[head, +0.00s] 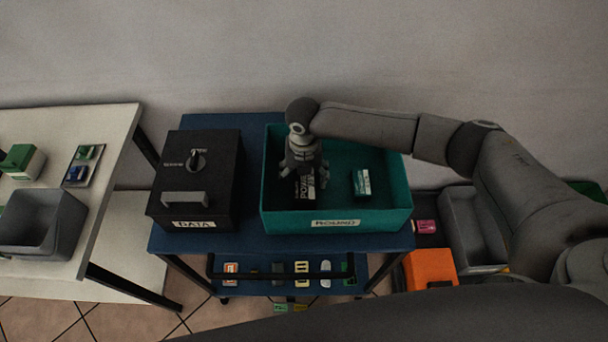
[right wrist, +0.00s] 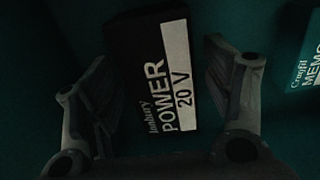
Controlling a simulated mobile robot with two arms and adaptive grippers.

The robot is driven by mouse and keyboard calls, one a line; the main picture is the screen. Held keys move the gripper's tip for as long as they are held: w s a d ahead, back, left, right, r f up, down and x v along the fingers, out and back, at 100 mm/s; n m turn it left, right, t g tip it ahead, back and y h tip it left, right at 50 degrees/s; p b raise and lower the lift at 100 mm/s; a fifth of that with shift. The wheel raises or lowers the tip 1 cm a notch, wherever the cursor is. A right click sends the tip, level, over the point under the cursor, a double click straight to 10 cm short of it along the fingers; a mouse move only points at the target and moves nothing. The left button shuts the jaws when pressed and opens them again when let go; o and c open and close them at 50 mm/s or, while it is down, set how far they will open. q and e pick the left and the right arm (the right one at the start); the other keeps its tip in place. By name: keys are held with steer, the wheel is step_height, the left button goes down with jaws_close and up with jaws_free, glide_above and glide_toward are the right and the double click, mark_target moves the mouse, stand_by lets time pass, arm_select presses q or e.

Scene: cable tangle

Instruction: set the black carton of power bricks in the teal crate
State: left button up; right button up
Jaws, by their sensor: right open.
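The black carton (head: 306,188) with a white "POWER" label is inside the teal crate (head: 385,215), left of its middle. It also shows in the right wrist view (right wrist: 150,40), marked "POWER 20 V". My right gripper (head: 304,172) points down into the crate over the carton. Its fingers are open on either side of the carton (right wrist: 160,95), with a gap showing on both sides. Whether the carton rests flat on the crate floor is hard to tell in the dark. My left gripper is not in view.
A teal "MEMO" carton (head: 362,183) lies in the crate, right of the black one. A black "DATA" box (head: 195,180) with a handle stands left of the crate on the blue cart (head: 250,243). A white table (head: 90,190) is at left, grey and orange bins (head: 430,268) at right.

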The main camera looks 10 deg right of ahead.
steer(key=shift+r, duration=0.1)
step_height(320, 180, up, 12)
steer(key=b, duration=0.2)
stand_by(0.7)
